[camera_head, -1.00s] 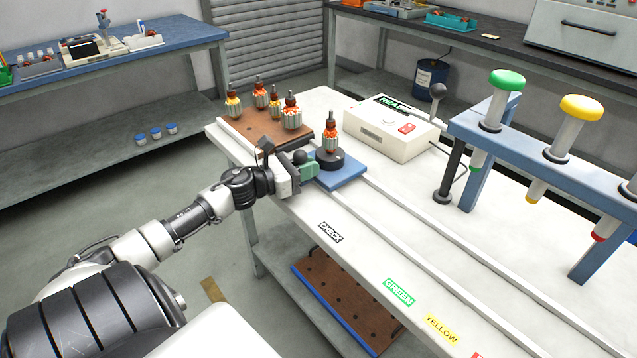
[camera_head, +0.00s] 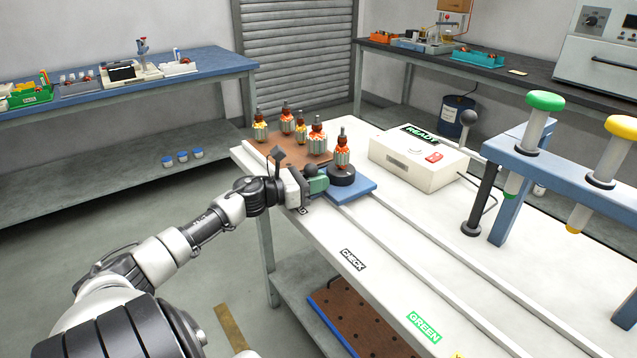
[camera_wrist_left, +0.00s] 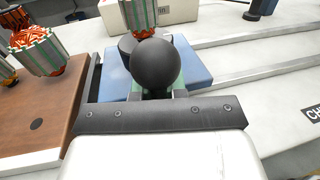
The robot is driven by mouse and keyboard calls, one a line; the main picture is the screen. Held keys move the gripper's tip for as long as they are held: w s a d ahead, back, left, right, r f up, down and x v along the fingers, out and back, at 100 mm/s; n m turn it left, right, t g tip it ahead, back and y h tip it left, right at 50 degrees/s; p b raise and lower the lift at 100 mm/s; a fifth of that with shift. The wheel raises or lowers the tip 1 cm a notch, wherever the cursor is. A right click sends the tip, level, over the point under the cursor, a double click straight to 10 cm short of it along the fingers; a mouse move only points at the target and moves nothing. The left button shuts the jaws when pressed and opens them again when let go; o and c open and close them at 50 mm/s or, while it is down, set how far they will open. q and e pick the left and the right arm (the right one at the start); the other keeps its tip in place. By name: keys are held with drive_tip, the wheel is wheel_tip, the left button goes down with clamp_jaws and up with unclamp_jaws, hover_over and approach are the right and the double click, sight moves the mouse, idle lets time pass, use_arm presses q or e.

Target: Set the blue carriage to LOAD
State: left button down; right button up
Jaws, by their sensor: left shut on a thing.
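The blue carriage (camera_head: 364,188) sits on the rails at the far left end of the white table, close beside the brown board. It carries a dark round holder (camera_head: 341,177) with an upright orange-and-white armature (camera_head: 342,152). My left gripper (camera_head: 307,184) is shut on the carriage's green handle (camera_head: 319,184), at its dark ball knob (camera_wrist_left: 157,65). A small label on the table by the gripper is mostly hidden, so I cannot read it. The CHECK label (camera_head: 352,260) and GREEN label (camera_head: 423,327) lie farther along the front edge. My right gripper is not in view.
The brown board (camera_head: 268,148) holds several armatures. A white box (camera_head: 413,165) reading READY stands behind the rails, with a lever beside it. A blue frame (camera_head: 507,150) with green and yellow plungers stands at the right. The rails right of the carriage are clear.

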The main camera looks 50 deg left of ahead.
use_arm(q)
drive_tip(key=shift+w+a+r, duration=0.1)
drive_tip(key=shift+a+r, duration=0.2)
drive_tip(key=shift+r, duration=0.5)
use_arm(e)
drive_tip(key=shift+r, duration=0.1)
use_arm(q)
drive_tip(key=c, duration=0.9)
unclamp_jaws()
drive_tip(key=shift+w+a+f, duration=0.1)
drive_tip(key=shift+w+a, duration=0.05)
drive_tip(key=shift+o, duration=0.2)
drive_tip(key=shift+d, duration=0.3)
drive_tip(key=shift+s+a+f, duration=0.1)
drive_tip(key=shift+s+f, duration=0.1)
drive_tip(key=shift+s, duration=0.05)
drive_tip(key=shift+s+a+f, duration=0.1)
drive_tip(key=shift+s, duration=0.15)
drive_tip(key=v, duration=1)
drive_tip(key=shift+r, duration=0.35)
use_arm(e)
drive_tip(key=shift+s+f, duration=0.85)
use_arm(q)
drive_tip(key=shift+s, duration=0.1)
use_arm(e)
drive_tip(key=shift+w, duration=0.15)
